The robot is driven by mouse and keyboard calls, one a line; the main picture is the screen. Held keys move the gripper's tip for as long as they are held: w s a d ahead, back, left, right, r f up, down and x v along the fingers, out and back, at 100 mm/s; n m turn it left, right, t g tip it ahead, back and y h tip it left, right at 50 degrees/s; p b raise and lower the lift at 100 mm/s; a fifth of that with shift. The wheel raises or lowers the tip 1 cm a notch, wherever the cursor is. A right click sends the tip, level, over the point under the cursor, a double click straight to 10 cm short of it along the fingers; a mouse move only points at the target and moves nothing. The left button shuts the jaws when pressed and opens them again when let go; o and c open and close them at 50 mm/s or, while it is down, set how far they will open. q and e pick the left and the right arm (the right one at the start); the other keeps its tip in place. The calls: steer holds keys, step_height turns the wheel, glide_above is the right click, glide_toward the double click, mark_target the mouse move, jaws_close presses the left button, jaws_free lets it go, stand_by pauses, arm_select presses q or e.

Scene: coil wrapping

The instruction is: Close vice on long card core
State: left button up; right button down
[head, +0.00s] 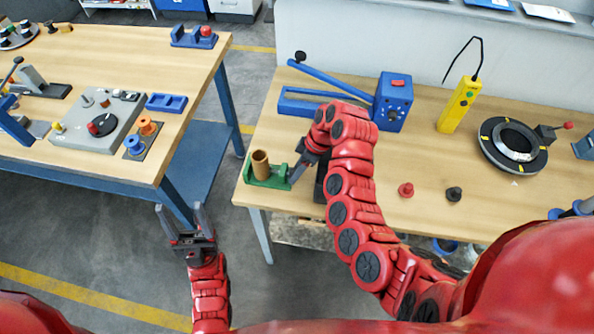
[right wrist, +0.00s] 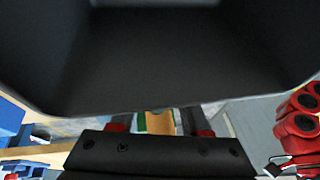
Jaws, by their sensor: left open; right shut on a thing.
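The green vice (head: 268,180) stands at the left front corner of the right bench. Green and tan parts also show between my fingers in the right wrist view (right wrist: 159,122). My right gripper (head: 294,173) is at the right end of the vice, shut on a part there, apparently the vice handle, which the fingers mostly hide. Whether the jaws touch the core cannot be told. My left gripper (head: 183,208) is open and empty, over the floor gap between the benches.
Behind my right arm are a blue lever tool (head: 310,104) and a blue box (head: 393,101). A yellow device (head: 459,104), a black ring (head: 487,146) and red and black knobs (head: 406,190) lie to the right. The left bench (head: 120,42) holds a turntable and spools.

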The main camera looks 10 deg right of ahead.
steer(key=shift+w+g+b, duration=0.1)
steer(key=shift+g+b, duration=0.2)
steer(key=shift+g, duration=0.1)
steer(key=shift+c, duration=1.9)
jaws_free()
steer(key=v, duration=1.7)
steer(key=shift+d, duration=0.25)
steer(key=shift+w+r, duration=0.1)
steer(key=shift+r, duration=0.05)
